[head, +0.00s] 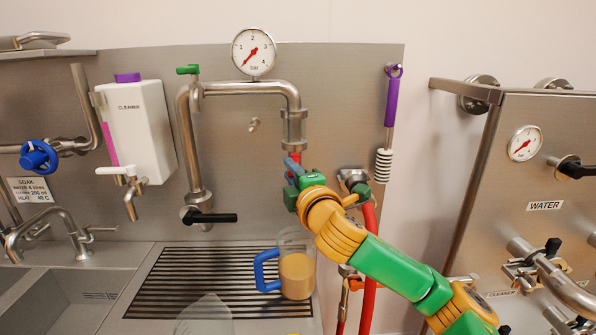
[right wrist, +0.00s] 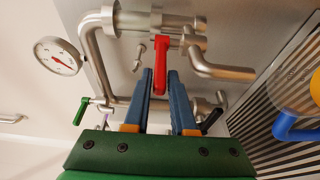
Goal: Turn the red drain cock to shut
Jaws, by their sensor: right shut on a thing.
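The red drain cock (head: 295,157) is at the lower end of the steel pipe below the pressure gauge, mostly hidden by my right gripper in the head view. In the right wrist view its red lever (right wrist: 161,62) points from the valve toward my gripper, beside a bent outlet spout (right wrist: 220,70). My right gripper (head: 291,168) has its blue fingers on either side of the lever and is shut on it; the fingers also show in the right wrist view (right wrist: 160,78). My left gripper is not in view.
A clear jug (head: 296,240) with a blue handle and brown liquid stands on the drain grate (head: 185,285), below the valve. A black-handled cock (head: 212,217), a green cock (head: 188,69) and a red hose (head: 369,265) are nearby. A clear vessel (head: 204,318) is at the front.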

